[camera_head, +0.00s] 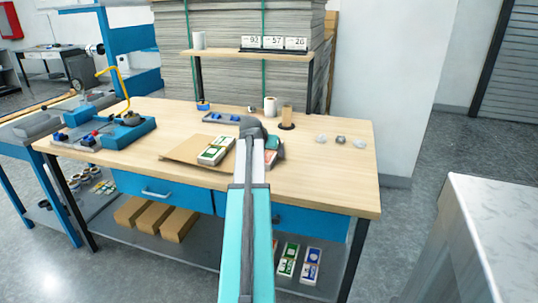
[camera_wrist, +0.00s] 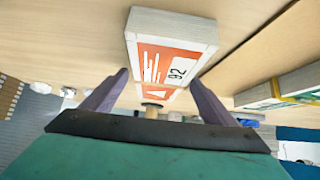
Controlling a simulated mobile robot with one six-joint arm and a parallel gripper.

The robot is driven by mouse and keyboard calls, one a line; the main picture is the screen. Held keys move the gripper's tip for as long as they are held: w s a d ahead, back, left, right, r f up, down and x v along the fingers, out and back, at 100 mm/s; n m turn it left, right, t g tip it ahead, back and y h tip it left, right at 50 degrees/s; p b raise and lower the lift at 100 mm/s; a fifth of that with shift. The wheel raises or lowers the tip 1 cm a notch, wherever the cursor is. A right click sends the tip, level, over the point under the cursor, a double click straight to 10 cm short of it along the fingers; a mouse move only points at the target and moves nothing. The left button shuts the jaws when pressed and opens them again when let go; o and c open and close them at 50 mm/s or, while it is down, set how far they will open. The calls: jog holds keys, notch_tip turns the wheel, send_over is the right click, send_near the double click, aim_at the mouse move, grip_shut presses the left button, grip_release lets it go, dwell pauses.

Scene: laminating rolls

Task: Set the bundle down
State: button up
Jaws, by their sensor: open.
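A white bundle with an orange label marked 92 (camera_wrist: 172,62) is in the wrist view, between and just beyond my fingers. My gripper (camera_wrist: 158,80) is open, with one finger on each side of the bundle's near end. The bundle appears to lie flat on the wooden workbench (camera_wrist: 60,45), though its underside is hidden. In the head view only a small orange-and-white part of the bundle (camera_head: 270,159) shows beside my arm, near the bench's front. My gripper (camera_head: 273,146) is partly hidden there by my arm.
A green-labelled bundle (camera_head: 216,150) lies on a cardboard sheet (camera_head: 182,150) left of my arm. A brown roll (camera_head: 287,116), a white roll (camera_head: 270,106) and small round items (camera_head: 340,139) stand behind and right. The right front of the bench is clear.

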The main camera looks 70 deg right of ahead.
aim_at(267, 153)
dwell(0.3)
jog(key=c, duration=1.5)
jog(key=shift+r, duration=0.25)
jog(key=shift+r, duration=1.25)
jog(key=shift+a+r, duration=0.35)
jog(key=shift+a, duration=0.05)
jog(key=a, duration=0.5)
jog(key=s+a+r, duration=0.1)
jog(key=a, duration=0.4)
jog(key=s+a+p, duration=0.1)
jog(key=a, duration=0.4)
jog(key=shift+r, duration=0.2)
